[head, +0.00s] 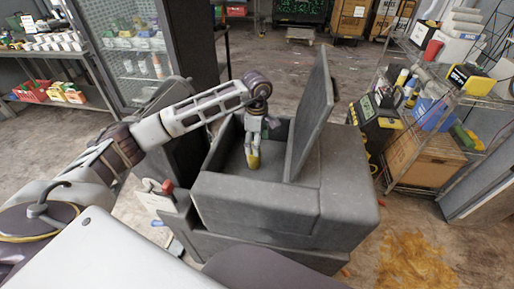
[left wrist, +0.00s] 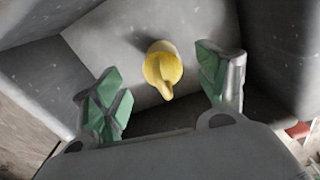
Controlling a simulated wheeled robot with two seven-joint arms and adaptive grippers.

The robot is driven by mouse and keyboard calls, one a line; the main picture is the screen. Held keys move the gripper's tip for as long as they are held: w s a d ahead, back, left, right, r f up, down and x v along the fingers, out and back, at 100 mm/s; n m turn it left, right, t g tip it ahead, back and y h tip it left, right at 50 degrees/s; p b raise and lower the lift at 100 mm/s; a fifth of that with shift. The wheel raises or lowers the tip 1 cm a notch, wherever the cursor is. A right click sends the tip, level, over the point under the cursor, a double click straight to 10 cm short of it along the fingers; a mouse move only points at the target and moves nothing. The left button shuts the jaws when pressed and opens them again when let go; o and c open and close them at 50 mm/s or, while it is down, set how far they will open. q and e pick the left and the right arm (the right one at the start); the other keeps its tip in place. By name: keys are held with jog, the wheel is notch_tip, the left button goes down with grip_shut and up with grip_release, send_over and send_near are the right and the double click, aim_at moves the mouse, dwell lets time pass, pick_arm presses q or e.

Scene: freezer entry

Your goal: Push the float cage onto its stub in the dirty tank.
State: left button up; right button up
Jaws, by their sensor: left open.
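The grey tank (head: 300,205) stands in the middle of the head view with its lid (head: 312,110) raised. My left gripper (head: 252,148) reaches down into the tank's open top. The yellow float cage (head: 253,161) is just below its fingertips. In the left wrist view, the float cage (left wrist: 162,68) lies between and beyond the two green-padded fingers (left wrist: 160,92), which are spread wide with gaps on both sides. It is against a grey surface inside the tank. The stub is not clearly visible, and I cannot tell whether the cage sits on it. My right gripper is out of view.
The raised lid stands close to the right of my left gripper, and the tank walls surround it. A wire shelf (head: 425,85) with boxes and bottles stands at the right. A yellow-brown spill (head: 415,262) lies on the floor at front right.

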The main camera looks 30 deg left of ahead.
pick_arm(q)
jog(key=shift+r, duration=1.35)
jog(key=shift+c, duration=0.2)
